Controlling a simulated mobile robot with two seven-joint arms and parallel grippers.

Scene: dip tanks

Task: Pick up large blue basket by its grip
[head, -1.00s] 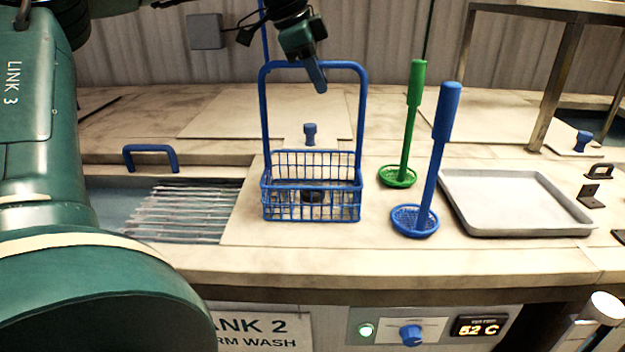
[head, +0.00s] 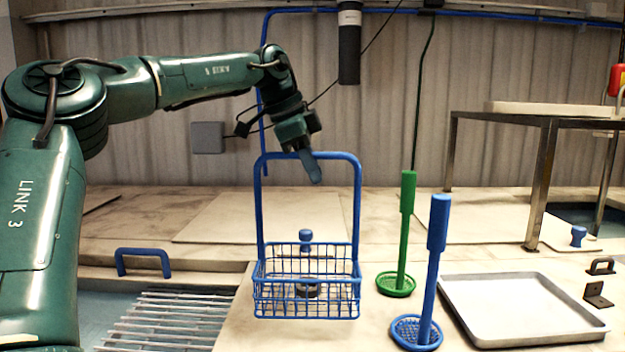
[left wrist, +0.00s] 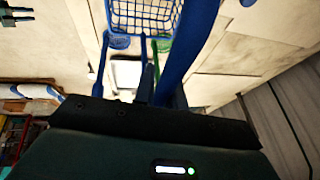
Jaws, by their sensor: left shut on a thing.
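The large blue basket (head: 306,312) is a wire basket with a tall looped handle, upright in the middle of the head view. A small dark thing (head: 307,290) shows inside or through its mesh. My left gripper (head: 314,166) comes down from above, shut on the top bar, or grip, of the handle. The basket appears to hang slightly above the pale bench lid; the gap beneath is hard to judge. In the left wrist view, the basket (left wrist: 146,14) is at the top, and its blue handle (left wrist: 187,52) runs down to my jaws. My right gripper is not in view.
Right of the basket stand a green skimmer (head: 404,235) and a blue skimmer (head: 433,270), then a shallow tray (head: 520,335). Left are an open tank with slats (head: 165,320) and a blue handle (head: 145,252). A blue knob (head: 306,235) stands behind.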

